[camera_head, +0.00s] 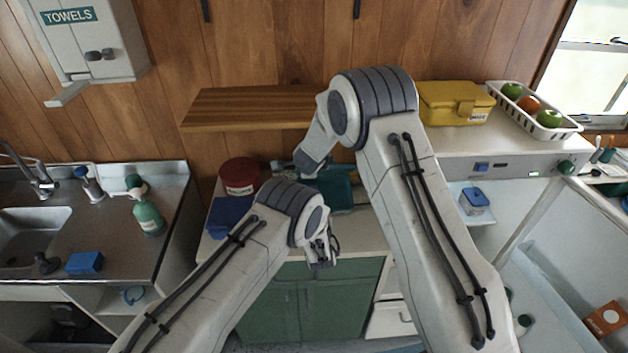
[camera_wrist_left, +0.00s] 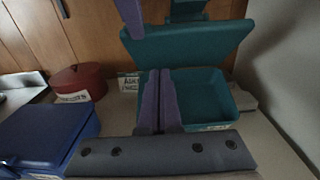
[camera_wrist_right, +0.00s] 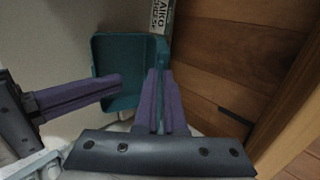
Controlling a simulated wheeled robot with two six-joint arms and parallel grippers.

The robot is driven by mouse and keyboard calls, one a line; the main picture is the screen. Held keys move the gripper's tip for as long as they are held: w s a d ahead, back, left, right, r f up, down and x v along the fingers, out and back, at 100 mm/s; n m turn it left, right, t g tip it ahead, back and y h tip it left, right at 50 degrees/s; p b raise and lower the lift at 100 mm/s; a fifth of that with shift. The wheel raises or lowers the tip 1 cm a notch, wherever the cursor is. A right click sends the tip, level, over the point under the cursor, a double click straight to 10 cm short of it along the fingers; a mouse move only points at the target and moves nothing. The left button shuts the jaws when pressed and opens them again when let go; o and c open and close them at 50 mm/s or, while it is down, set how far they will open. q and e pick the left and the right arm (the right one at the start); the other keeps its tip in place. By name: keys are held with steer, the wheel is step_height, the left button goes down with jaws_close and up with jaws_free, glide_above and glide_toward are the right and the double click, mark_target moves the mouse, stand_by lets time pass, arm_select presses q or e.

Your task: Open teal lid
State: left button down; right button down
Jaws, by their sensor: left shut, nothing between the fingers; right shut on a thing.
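The teal box (camera_wrist_left: 205,97) stands on the counter with its inside showing. Its teal lid (camera_wrist_left: 190,46) is raised and tilted up at the back edge. The teal box shows partly in the head view (camera_head: 338,192), behind my arms. My right gripper (camera_wrist_right: 160,85) is shut on the lid, whose teal edge shows between its fingers. In the head view my right arm hides its own fingertips. My left gripper (camera_head: 328,252) is shut and empty in front of the box. Its purple fingers show in the left wrist view (camera_wrist_left: 158,90), overlapping the box's left side.
A blue box (camera_wrist_left: 45,135) and a red lidded pot (camera_wrist_left: 78,80) stand left of the teal box. A wooden shelf (camera_head: 250,108) hangs above. A yellow box (camera_head: 453,102) stands on the right-hand surface.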

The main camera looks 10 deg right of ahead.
mark_target(325, 170)
arm_select(q)
steer(key=w+r, duration=0.2)
steer(key=w, duration=0.1)
steer(key=shift+w+d+r, duration=0.1)
steer(key=shift+w+r, duration=0.05)
steer(key=shift+r, duration=0.25)
